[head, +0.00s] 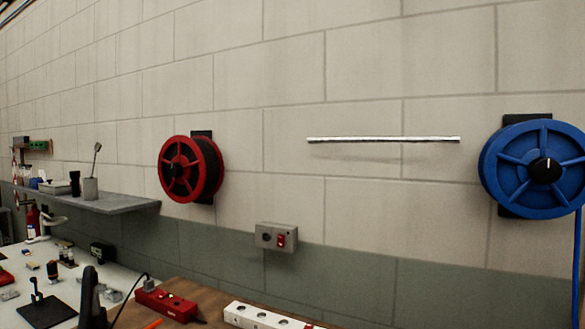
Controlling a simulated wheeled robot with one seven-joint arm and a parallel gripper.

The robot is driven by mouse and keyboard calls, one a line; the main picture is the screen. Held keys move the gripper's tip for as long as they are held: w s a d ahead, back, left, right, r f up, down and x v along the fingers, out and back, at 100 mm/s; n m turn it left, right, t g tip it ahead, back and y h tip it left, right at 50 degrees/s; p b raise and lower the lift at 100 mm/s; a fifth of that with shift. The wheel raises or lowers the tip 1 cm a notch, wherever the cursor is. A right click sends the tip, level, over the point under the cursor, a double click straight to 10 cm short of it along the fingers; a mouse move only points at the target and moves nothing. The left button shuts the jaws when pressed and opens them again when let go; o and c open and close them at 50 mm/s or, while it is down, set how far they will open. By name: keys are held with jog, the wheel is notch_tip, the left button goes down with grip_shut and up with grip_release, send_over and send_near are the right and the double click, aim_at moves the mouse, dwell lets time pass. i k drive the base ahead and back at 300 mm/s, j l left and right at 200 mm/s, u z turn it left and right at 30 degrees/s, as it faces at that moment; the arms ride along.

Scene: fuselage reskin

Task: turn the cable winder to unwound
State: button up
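Two winder reels hang on the block wall. The blue reel (512,187) is at the far right, partly cut off by the picture edge. It has spokes and a black centre knob (545,170) with a pale mark pointing about upward. A blue cable (577,265) hangs from its right side. The red reel (167,179) is left of centre, with a dark drum behind its spoked face. I cannot tell which one is the task's cable winder. My gripper is not in view.
A grey switch box (264,236) with a red switch is on the wall between the reels. A metal strip (383,139) is on the wall above. A grey shelf (115,203) and a cluttered white bench (58,315) are at left. A white power strip (262,316) lies below.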

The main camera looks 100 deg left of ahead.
aim_at(174, 170)
jog(key=u, duration=3.3)
